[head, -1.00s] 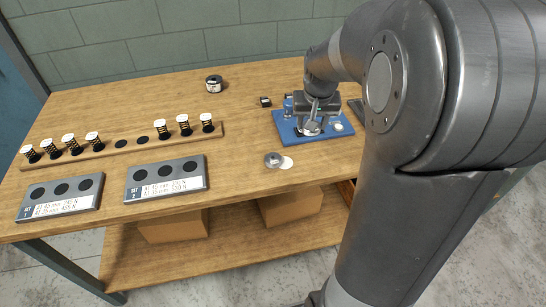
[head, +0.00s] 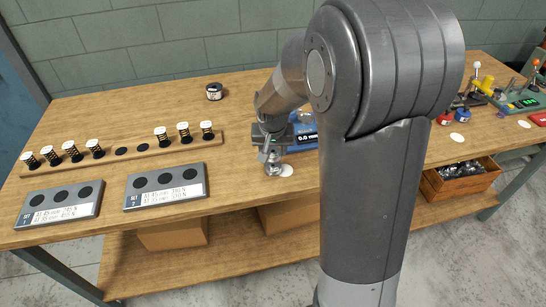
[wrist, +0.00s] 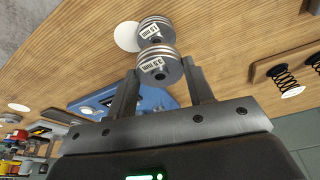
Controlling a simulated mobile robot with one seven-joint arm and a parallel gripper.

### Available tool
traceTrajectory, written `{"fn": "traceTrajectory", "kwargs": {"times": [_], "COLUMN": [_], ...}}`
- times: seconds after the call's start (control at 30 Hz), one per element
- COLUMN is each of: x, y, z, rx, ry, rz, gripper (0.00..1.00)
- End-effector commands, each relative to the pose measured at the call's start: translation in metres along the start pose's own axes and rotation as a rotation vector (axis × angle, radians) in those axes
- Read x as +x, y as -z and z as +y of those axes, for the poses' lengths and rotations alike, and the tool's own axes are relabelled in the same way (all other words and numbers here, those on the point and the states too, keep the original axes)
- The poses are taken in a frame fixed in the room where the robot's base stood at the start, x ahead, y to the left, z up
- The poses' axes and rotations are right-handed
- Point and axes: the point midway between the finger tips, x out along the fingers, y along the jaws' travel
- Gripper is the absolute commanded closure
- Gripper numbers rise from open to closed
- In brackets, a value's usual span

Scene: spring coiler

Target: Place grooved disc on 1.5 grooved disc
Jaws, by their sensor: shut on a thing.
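My gripper (wrist: 160,76) is shut on a grey metal grooved disc (wrist: 160,66) with a white printed label; I cannot read the label surely. A second, similar grooved disc (wrist: 155,30) lies beyond it in the wrist view, partly overlapped by the held one in the picture. It sits beside a white round spot (wrist: 127,36) on the table. In the head view my gripper (head: 271,150) is above the disc on the table (head: 273,169), next to the white spot (head: 286,170). Whether the two discs touch I cannot tell.
A blue base (head: 303,135) with a display stands just behind my gripper, partly hidden by my arm. A wooden rail (head: 110,158) with several springs and two grey set plates (head: 165,188) are to the left. A small dark round container (head: 214,91) stands at the back.

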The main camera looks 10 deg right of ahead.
Motion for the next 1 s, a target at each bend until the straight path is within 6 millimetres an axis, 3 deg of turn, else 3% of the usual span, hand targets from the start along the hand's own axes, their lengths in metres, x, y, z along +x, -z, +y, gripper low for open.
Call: {"fn": "traceTrajectory", "kwargs": {"times": [0.2,0.63,0.67,0.9,1.0], "x": [0.03,0.035,0.035,0.035,0.035], "y": [-0.009,-0.01,-0.01,-0.01,-0.01], "z": [0.0,0.0,0.0,0.0,0.0], "rx": [0.001,0.0,0.0,0.0,0.0], "ry": [0.0,0.0,0.0,0.0,0.0], "rz": [-0.003,-0.001,-0.001,-0.001,-0.001], "gripper": [0.84,0.84,0.5,0.31,0.31]}}
